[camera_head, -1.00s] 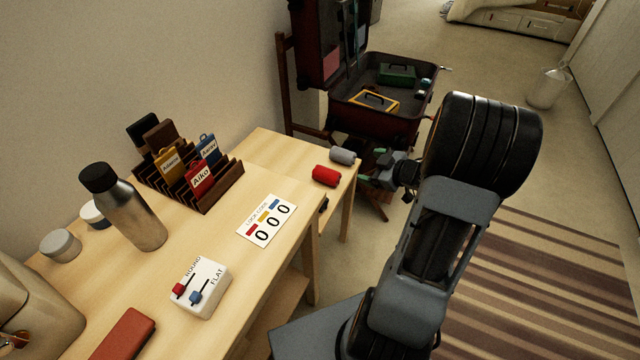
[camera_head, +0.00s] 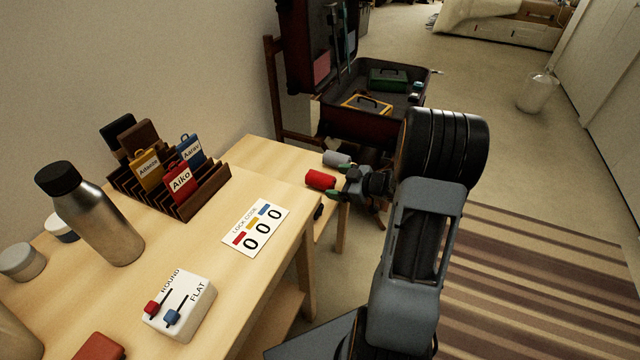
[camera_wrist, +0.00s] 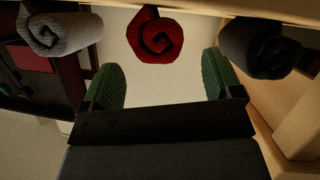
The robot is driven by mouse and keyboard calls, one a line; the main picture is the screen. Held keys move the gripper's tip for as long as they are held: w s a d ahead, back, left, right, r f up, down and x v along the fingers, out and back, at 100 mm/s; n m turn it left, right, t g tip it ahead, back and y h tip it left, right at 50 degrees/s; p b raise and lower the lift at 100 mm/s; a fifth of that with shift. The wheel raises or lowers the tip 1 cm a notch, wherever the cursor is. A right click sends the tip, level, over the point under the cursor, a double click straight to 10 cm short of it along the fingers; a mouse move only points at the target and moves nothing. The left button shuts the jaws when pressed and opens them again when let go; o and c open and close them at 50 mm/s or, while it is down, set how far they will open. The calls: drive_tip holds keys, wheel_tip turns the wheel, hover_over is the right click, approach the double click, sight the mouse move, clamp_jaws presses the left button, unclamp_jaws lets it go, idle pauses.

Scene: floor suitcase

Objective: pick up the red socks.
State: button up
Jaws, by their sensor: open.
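The red socks (camera_head: 320,179) are a rolled bundle on the small wooden table, near its right edge. In the wrist view their spiral end (camera_wrist: 154,40) faces me, centred just beyond the green fingertips. My gripper (camera_head: 345,182) is beside the table edge, at the right end of the red roll. In the wrist view my gripper (camera_wrist: 162,72) is open, with nothing between its pads. The red roll appears ahead of the pads, not between them; the exact gap in the head view is hard to tell.
A grey roll (camera_head: 336,159) lies behind the red one, left in the wrist view (camera_wrist: 60,33). A dark roll (camera_wrist: 260,50) is to the right there. The open suitcase (camera_head: 370,125) stands behind the table (camera_head: 268,165). A bottle (camera_head: 95,215) and card rack (camera_head: 205,200) stand left.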

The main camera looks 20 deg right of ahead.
sight(332, 183)
drive_tip(key=b+x, duration=0.1)
drive_tip(key=x, duration=0.2)
drive_tip(key=shift+w+a+f+b, duration=0.1)
drive_tip(key=shift+a+f+b, duration=0.1)
drive_tip(key=shift+f+b, duration=0.2)
drive_tip(key=shift+w+a, duration=0.25)
drive_tip(key=shift+w, duration=0.1)
drive_tip(key=shift+c, duration=0.2)
drive_tip(key=c, duration=0.6)
